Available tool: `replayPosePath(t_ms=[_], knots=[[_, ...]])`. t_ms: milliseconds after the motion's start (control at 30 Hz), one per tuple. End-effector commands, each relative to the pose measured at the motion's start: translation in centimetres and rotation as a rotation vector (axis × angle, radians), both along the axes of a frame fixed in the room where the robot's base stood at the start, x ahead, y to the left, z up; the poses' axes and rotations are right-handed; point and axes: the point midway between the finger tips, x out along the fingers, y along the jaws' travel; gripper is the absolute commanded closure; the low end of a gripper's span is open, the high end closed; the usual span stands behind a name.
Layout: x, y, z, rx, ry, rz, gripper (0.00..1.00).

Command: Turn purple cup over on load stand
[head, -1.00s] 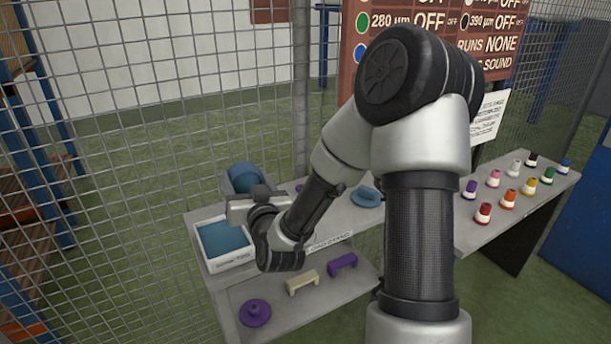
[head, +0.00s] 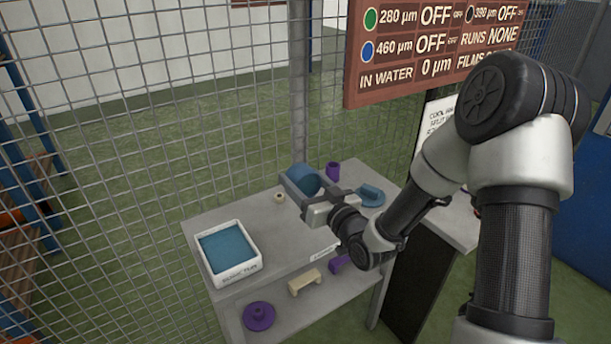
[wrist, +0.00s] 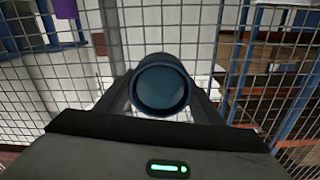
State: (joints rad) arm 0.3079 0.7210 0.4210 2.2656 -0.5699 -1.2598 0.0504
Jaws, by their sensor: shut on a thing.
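The purple cup (head: 333,171) stands at the back of the grey load stand (head: 275,226), just right of my gripper; I cannot tell which way up it is. A purple patch (wrist: 66,8), cut off at the upper left of the wrist view, may be it. My gripper (head: 304,187) is shut on a blue cup (head: 302,178), above the back of the stand. In the wrist view, the blue cup (wrist: 160,86) sits between the fingers with a round end facing the camera.
A white tray with blue filling (head: 228,250) stands front left on the stand. A small cream ring (head: 279,197) and a blue lidlike piece (head: 371,195) lie on top. The lower shelf holds a purple disc (head: 259,316) and a cream bridge (head: 305,282). Wire fence (head: 120,150) closes the back.

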Motion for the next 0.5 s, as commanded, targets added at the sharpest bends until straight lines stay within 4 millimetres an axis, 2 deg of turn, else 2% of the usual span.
replayPosePath(t_ms=[267, 500], knots=[[-0.2, 0.4, -1.5, -0.001, 0.001, 0.019, 0.68], [-0.2, 0.4, -4.1, -0.001, 0.003, 0.018, 0.68]])
